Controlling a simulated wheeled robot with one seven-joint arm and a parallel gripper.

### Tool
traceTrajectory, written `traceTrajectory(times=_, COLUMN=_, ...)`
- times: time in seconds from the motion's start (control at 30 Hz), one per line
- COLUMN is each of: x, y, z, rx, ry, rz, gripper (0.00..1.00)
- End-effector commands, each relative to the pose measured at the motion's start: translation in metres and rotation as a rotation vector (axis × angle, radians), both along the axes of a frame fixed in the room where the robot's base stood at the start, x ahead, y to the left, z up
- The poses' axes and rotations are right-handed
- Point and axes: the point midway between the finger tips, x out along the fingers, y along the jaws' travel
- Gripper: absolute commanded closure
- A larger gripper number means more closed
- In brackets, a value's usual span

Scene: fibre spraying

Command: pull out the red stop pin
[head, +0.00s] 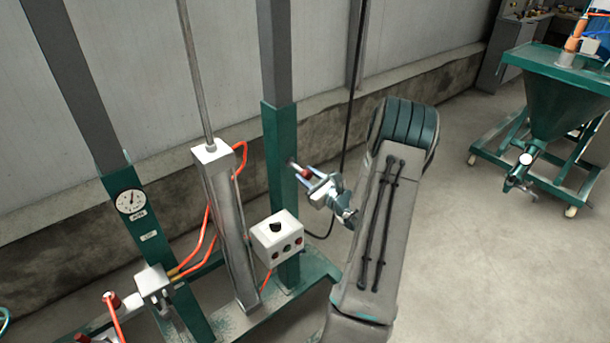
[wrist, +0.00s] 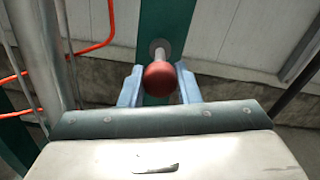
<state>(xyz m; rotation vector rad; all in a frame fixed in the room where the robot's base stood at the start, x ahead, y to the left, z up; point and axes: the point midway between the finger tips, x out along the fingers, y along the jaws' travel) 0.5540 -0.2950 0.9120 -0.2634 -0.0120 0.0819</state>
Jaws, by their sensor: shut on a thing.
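The red stop pin shows in the wrist view as a round red knob (wrist: 160,75) on a metal shank, which runs to a round plate on the green post (wrist: 168,20). In the head view the red knob (head: 304,173) sits beside the right green post (head: 279,150), with the shank reaching the post. My gripper (head: 312,178) is at the knob, one finger on each side of it. In the wrist view my gripper (wrist: 160,88) is shut on the knob. The shank's far end is hidden at the post.
A white control box (head: 277,237) with a black knob stands below and left of my gripper. A metal cylinder (head: 229,230) with orange hoses stands further left. A gauge (head: 130,201) is on the left post. A green hopper cart (head: 560,90) stands far right; floor between is clear.

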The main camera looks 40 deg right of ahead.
Motion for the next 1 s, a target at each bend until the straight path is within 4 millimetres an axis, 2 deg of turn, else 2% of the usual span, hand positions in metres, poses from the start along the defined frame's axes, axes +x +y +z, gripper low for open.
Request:
traceTrajectory(times=0.07, x=-0.003, y=-0.001, z=-0.002, rx=0.002, ry=0.006, rz=-0.003, gripper=1.00)
traceTrajectory(times=0.1, x=-0.003, y=-0.001, z=-0.002, rx=0.003, ry=0.006, rz=-0.003, gripper=0.65)
traceTrajectory(times=0.17, x=-0.003, y=-0.001, z=-0.002, rx=0.003, ry=0.006, rz=-0.003, gripper=0.48)
traceTrajectory(times=0.43, x=-0.001, y=0.001, z=-0.002, rx=0.002, ry=0.005, rz=0.001, gripper=0.48)
traceTrajectory(times=0.57, x=-0.008, y=0.000, z=-0.002, rx=0.002, ry=0.005, rz=0.000, gripper=0.48)
traceTrajectory(times=0.67, x=-0.023, y=-0.003, z=-0.003, rx=0.002, ry=0.005, rz=-0.003, gripper=0.48)
traceTrajectory(times=1.0, x=-0.100, y=-0.010, z=-0.003, rx=0.002, ry=0.005, rz=-0.005, gripper=0.48)
